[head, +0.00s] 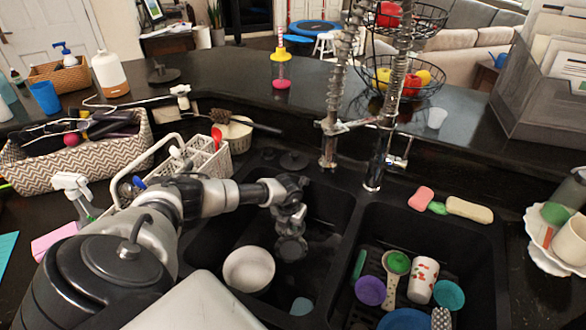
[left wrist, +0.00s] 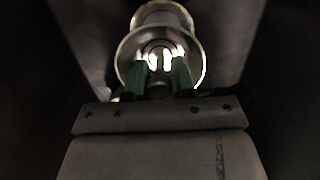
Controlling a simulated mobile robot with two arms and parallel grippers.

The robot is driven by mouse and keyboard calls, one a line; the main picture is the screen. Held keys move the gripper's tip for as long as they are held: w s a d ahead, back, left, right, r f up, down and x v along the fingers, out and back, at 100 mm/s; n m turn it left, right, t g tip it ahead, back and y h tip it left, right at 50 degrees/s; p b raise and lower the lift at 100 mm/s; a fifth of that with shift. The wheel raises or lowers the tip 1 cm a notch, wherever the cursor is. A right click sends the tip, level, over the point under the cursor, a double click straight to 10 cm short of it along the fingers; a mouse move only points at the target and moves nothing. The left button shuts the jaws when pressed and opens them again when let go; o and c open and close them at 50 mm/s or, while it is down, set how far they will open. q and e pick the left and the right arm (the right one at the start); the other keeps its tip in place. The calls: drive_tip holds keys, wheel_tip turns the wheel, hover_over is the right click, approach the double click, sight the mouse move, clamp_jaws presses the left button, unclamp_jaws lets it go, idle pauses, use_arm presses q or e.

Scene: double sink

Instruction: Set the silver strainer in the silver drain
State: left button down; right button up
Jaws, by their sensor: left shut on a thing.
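My left gripper (head: 290,226) reaches down into the left basin of the sink, and a dark round piece (head: 291,248) shows just below it. In the left wrist view, the green-tipped fingers (left wrist: 164,78) are shut on the silver strainer (left wrist: 125,57), a round metal piece with a bright rim. A second silver round edge (left wrist: 163,10) shows behind it and may be the drain; it is mostly hidden. I cannot tell whether the strainer touches the drain. My right gripper is not in view.
A white bowl (head: 248,268) lies in the left basin, close left of my gripper. The right basin holds a cup (head: 422,282), a green-and-white spoon (head: 392,285) and several small dishes. A tall spring faucet (head: 330,110) rises behind the basins. A white caddy (head: 205,160) stands behind my arm.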

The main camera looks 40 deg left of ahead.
sight(290, 233)
use_arm(q)
drive_tip(key=shift+f+b, duration=0.4)
drive_tip(key=shift+f, duration=0.1)
drive_tip(key=shift+d+f+b, duration=0.2)
drive_tip(key=shift+f+b, duration=0.45)
drive_tip(key=shift+b, duration=0.05)
wheel_tip(290, 233, down, 4)
drive_tip(key=b, duration=0.3)
drive_tip(key=shift+a+r, duration=0.1)
drive_tip(key=shift+r, duration=0.15)
drive_tip(key=shift+f+b, duration=0.8)
wheel_tip(290, 233, down, 2)
drive_tip(key=shift+f+b, duration=0.25)
drive_tip(key=shift+b, duration=0.75)
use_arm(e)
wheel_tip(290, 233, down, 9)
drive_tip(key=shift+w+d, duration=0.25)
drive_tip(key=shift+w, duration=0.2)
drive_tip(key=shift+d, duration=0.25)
use_arm(q)
drive_tip(key=shift+f, duration=0.15)
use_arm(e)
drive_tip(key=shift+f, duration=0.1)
use_arm(q)
drive_tip(key=shift+f+b, duration=0.5)
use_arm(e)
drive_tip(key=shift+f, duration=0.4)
